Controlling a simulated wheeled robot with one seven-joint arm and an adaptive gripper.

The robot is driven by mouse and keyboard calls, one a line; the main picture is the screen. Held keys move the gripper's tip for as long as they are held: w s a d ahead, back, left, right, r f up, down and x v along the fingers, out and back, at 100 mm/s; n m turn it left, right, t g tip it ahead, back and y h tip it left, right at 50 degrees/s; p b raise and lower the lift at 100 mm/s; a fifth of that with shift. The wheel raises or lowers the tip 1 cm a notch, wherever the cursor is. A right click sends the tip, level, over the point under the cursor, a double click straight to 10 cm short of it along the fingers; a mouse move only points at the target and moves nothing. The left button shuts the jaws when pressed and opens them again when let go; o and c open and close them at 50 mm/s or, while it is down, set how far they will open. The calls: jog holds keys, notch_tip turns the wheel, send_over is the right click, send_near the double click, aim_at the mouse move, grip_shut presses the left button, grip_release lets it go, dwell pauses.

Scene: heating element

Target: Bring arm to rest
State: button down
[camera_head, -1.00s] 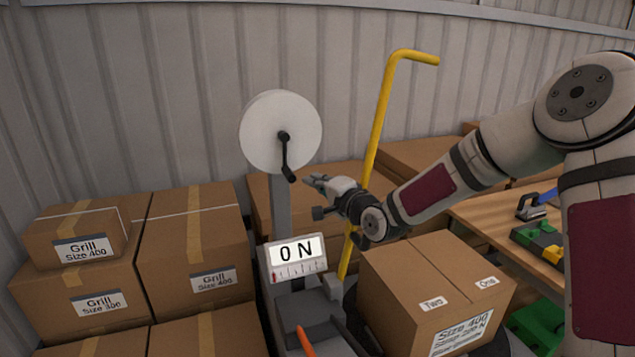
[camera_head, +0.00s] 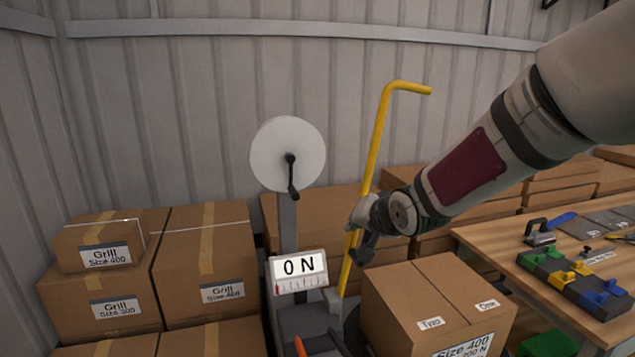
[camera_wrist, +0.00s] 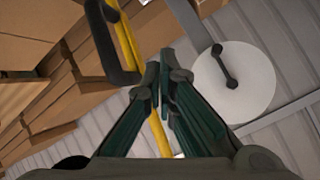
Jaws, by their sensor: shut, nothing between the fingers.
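My gripper (camera_head: 360,246) is in the middle of the head view, in front of the yellow bent pole (camera_head: 375,150) and above a cardboard box labelled Size 400 (camera_head: 415,295). In the wrist view my gripper's fingertips (camera_wrist: 163,75) are together and hold nothing. The yellow pole (camera_wrist: 128,45) passes behind the fingers there. My forearm reaches in from the upper right of the head view.
A white disc with a black crank (camera_head: 272,155) stands left of my gripper, above a display reading 0 N (camera_head: 299,272). Stacked Grill boxes (camera_head: 205,265) fill the left. A wooden table (camera_head: 505,250) with coloured blocks (camera_head: 570,282) stands at right.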

jog(key=s+d+r+n+g+h, duration=0.1)
jog(key=s+d+r+h, duration=0.2)
jog(key=s, duration=0.5)
jog(key=s+d+r+n+g+h, duration=0.1)
jog(key=s+d+r, duration=0.2)
jog(key=s+d, duration=0.35)
jog(key=s+d+n+g, duration=0.1)
jog(key=s+g, duration=0.2)
jog(key=s, duration=1.8)
jog(key=shift+f+n, duration=0.4)
